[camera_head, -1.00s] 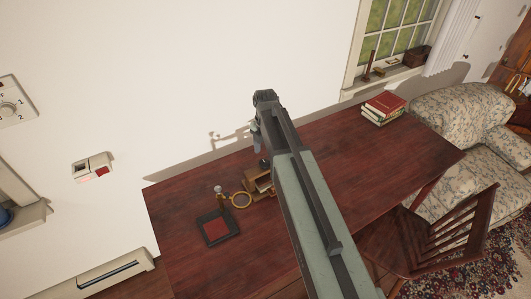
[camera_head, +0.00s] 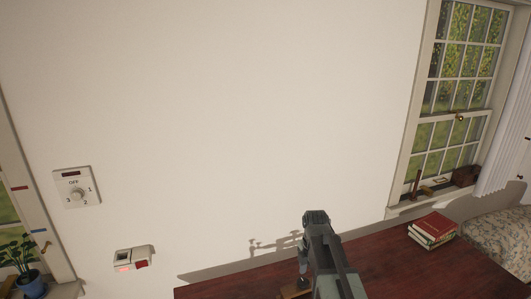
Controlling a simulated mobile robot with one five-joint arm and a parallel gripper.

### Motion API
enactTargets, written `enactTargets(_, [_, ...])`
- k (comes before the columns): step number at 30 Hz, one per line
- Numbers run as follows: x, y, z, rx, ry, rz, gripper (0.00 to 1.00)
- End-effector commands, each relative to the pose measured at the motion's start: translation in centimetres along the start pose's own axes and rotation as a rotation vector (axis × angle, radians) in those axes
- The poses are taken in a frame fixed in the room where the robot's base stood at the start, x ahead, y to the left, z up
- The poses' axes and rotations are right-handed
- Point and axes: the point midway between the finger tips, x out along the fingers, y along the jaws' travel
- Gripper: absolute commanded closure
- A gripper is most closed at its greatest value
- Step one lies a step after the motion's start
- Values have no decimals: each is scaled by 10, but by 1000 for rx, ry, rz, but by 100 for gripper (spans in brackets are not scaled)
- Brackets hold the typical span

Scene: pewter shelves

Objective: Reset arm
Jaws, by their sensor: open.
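My arm rises from the bottom of the head view, over a dark red wooden desk (camera_head: 400,272). My gripper (camera_head: 304,280) hangs down at the far end of the arm, just left of it, above the desk near the wall. Its fingers are small and partly hidden by the arm; nothing shows held in them. A small wooden item (camera_head: 291,293) shows at the bottom edge below the gripper, mostly cut off.
Stacked books (camera_head: 432,230) lie at the desk's back right. The wall holds a dial (camera_head: 76,187) and a switch box (camera_head: 133,260). A potted plant (camera_head: 28,284) is at the lower left. A window (camera_head: 458,110) and a floral sofa (camera_head: 498,236) are at the right.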

Motion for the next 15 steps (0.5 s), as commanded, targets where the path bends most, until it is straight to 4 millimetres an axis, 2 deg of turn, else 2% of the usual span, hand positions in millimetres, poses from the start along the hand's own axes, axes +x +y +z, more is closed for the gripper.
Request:
enactTargets(1, [2, -18, -6, 120, 0, 0, 34])
enactTargets(5, [3, -45, -15, 495, 0, 1, 34])
enactTargets(9, [4, -74, -25, 990, 0, 1, 34])
enactTargets(12, [4, -87, -30, 1351, 0, 2, 34])
enactTargets(15, [4, -92, -32, 1642, 1, 2, 34])
